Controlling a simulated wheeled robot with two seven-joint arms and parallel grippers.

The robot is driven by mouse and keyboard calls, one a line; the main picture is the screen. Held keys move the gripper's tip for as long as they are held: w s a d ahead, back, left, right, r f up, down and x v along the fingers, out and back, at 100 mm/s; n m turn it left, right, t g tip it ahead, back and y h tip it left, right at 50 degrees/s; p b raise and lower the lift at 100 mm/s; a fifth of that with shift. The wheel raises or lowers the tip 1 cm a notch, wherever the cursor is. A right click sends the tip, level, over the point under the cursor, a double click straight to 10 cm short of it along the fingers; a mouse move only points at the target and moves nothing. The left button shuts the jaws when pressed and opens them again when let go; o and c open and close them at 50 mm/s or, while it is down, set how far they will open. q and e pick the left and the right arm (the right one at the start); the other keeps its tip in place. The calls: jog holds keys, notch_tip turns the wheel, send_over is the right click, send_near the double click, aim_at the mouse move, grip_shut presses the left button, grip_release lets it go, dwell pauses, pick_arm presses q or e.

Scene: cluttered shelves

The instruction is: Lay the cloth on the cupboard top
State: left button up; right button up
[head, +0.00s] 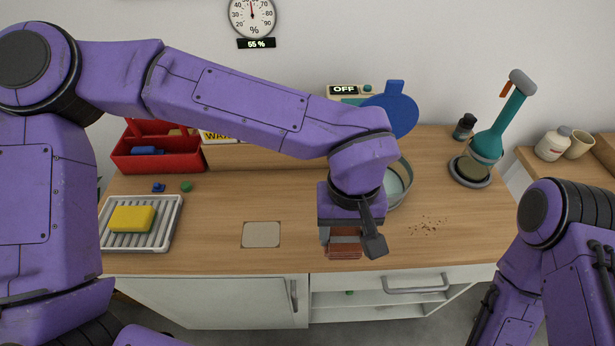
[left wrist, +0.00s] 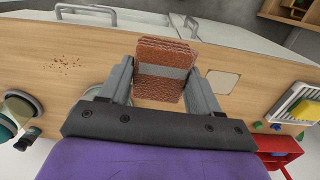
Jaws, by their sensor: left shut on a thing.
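The cloth (head: 345,250) is a reddish-brown folded pad with a grey band across its middle, seen clearly in the left wrist view (left wrist: 165,55). My left gripper (head: 343,238) is shut on it, one finger on each side. It holds the cloth over the front part of the wooden cupboard top (head: 225,200); whether the cloth touches the wood I cannot tell. A flat beige square (head: 261,234) lies on the top, left of the cloth. My right arm shows at the right, but its gripper is out of view.
A yellow sponge (head: 132,218) sits on a ribbed tray (head: 168,235) at the left, before a red caddy (head: 160,160). A round pan (head: 398,184) stands behind my left gripper. Crumbs (head: 428,226) lie to its right.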

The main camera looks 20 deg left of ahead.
pick_arm(q)
jog(key=shift+s+d+r, duration=0.2)
jog(key=shift+s+d, duration=0.05)
jog(key=shift+s, duration=0.2)
jog(key=shift+s+d+r, duration=0.15)
jog(key=shift+s+d, duration=0.1)
jog(key=shift+s, duration=0.15)
jog(key=shift+s+a, duration=0.2)
jog(key=w+a+f+p, duration=0.1)
jog(key=w+a+f, duration=0.1)
jog(key=a+f, duration=0.1)
jog(key=w+a+f+p, duration=0.1)
jog(key=w+a+f, duration=0.1)
jog(key=a, duration=0.2)
jog(key=w+a+f+p, duration=0.1)
jog(key=w+a+f, duration=0.1)
jog(key=a+f, duration=0.1)
jog(key=shift+w+a+f, duration=0.25)
jog(key=shift+w+f, duration=0.05)
jog(key=shift+f, duration=0.05)
jog(key=shift+w+a+f, duration=0.1)
jog(key=shift+a+f, duration=0.1)
jog(key=shift+f, duration=0.1)
jog(key=f, duration=0.3)
jog(key=shift+w+a+f, duration=0.2)
jog(key=shift+a+f, duration=0.05)
jog(key=shift+f, duration=0.15)
jog(key=shift+s+f+p, duration=0.1)
jog(key=shift+p, duration=0.2)
jog(key=o, duration=1.1)
